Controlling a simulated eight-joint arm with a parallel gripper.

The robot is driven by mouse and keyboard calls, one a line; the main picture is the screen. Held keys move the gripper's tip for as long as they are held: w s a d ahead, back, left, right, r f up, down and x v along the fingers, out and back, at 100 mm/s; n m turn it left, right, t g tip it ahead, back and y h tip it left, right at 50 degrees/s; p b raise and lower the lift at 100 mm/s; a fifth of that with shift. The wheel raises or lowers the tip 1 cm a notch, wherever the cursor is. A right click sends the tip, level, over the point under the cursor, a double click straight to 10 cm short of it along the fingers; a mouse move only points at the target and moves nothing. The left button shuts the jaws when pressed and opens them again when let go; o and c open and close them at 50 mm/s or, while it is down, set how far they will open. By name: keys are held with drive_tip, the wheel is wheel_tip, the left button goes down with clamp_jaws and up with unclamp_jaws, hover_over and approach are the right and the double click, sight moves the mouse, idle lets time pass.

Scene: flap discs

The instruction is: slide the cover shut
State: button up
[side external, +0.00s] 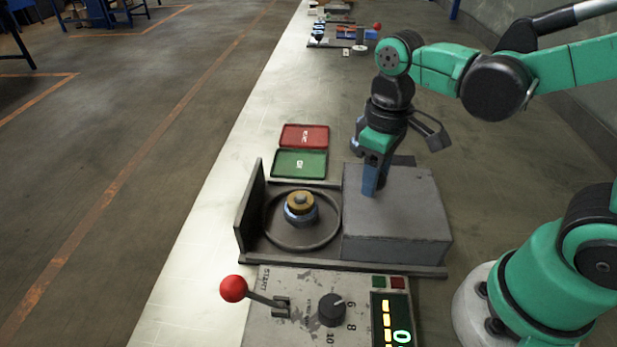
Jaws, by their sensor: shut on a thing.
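The cover (398,222) is a grey box-like block on the right part of a dark base (345,260). It stands beside a round well (272,235), which is uncovered. In the well is a metal spindle (299,216) with a yellow-brown round piece (300,201) on top. My gripper (371,188) points down at the cover's top, near its left back part. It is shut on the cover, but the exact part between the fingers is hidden.
An upright grey wall (250,208) closes the base's left end. A control panel (262,315) with a red-knobbed lever (234,289) and a dial (332,309) stands in front. Green (300,164) and red (304,136) trays lie behind. Nothing stands between cover and well.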

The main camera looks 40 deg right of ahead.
drive_tip(key=w+a, duration=0.9)
drive_tip(key=shift+w+a, duration=0.3)
drive_tip(key=o, duration=0.9)
drive_tip(key=shift+o, duration=0.2)
wheel_tip(320, 180, up, 8)
idle(0.6)
idle(0.3)
